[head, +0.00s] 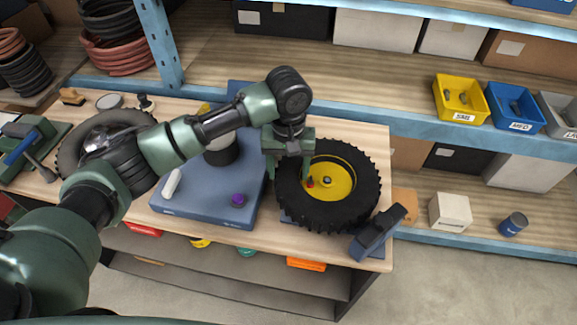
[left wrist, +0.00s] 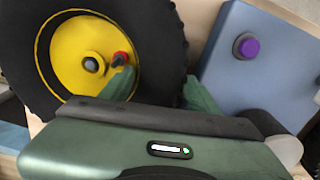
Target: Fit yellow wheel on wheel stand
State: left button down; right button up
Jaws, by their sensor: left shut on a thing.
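The yellow wheel (head: 341,178) has a black knobbed tyre and lies tilted at the right end of the workbench. My left gripper (head: 289,172) is shut on the tyre's left side. In the left wrist view, one finger of my gripper (left wrist: 165,92) is inside the yellow rim and the other is outside the tyre. The yellow wheel (left wrist: 75,42) shows a grey hub centre and a red-tipped pin beside it. No wheel stand shows clearly; a bluish edge shows under the tyre, and I cannot tell whether it is the stand or touches the wheel. My right gripper is out of view.
A blue block (head: 205,208) with a purple knob (head: 239,199) lies left of the wheel. A dark blue-grey device (head: 376,236) stands close at the wheel's lower right, on the bench edge. Another tyre (head: 73,150) lies at left. Shelves with bins (head: 459,99) are behind.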

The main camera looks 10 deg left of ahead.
pick_arm(q)
jog(key=shift+f, duration=0.75)
dwell(0.6)
jog(key=shift+c, duration=1.9)
grip_release()
jog(key=o, duration=0.4)
jog(key=shift+s+f, duration=0.1)
jog(key=shift+f, duration=0.05)
jog(key=shift+d+p, duration=0.15)
jog(key=shift+p, duration=0.15)
jog(key=shift+r, duration=0.2)
jog(key=shift+r+p, duration=1.4)
jog(key=shift+p, duration=0.9)
